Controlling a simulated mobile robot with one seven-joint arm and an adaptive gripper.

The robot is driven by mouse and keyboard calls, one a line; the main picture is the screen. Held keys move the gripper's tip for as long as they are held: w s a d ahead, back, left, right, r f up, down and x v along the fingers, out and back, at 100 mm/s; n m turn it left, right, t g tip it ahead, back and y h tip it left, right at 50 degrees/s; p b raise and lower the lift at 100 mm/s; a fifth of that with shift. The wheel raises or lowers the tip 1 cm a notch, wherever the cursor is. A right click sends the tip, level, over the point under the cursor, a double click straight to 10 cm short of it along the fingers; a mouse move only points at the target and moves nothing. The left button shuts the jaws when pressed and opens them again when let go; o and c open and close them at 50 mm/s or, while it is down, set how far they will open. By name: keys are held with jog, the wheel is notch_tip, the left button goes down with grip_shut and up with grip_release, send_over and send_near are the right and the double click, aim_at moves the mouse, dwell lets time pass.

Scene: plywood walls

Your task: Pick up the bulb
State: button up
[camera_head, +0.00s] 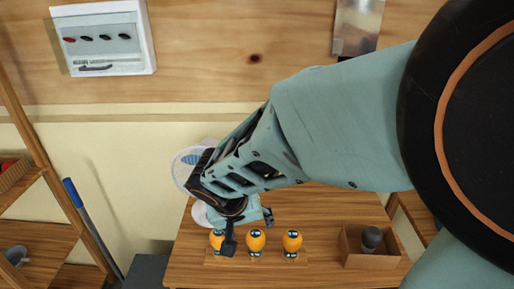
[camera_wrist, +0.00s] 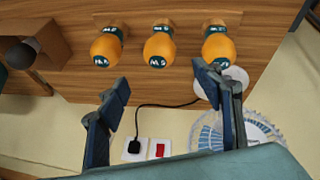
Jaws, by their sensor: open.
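Three orange bulb-shaped objects with dark lettered bands stand in a row on a wooden strip on the table. In the head view they are a left one (camera_head: 217,239), a middle one (camera_head: 256,240) and a right one (camera_head: 292,241). In the wrist view they show as a left one (camera_wrist: 106,49), a middle one (camera_wrist: 159,48) and a right one (camera_wrist: 218,46). My gripper (camera_head: 248,228) is open and empty above the row, partly covering the left one in the head view. In the wrist view its spread fingers (camera_wrist: 163,82) show below the row, on either side of the middle bulb.
A wooden box (camera_head: 353,258) holding a dark grey rounded object (camera_head: 371,239) stands at the table's right. A white disc (camera_wrist: 236,80) with a cable and a round fanned object (camera_wrist: 253,130) lie beyond the row. A shelf (camera_head: 40,235) stands left.

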aim_at(254, 237)
jog(key=f, duration=0.4)
jog(key=shift+w+d+f+b, duration=0.3)
jog(key=shift+w+d, duration=0.05)
jog(key=shift+w, duration=0.05)
jog(key=shift+x, duration=3.2)
jog(key=shift+c, duration=0.6)
jog(key=c, duration=1.2)
jog(key=shift+o, duration=0.2)
jog(key=shift+w+r, duration=0.1)
jog(key=shift+r, duration=0.05)
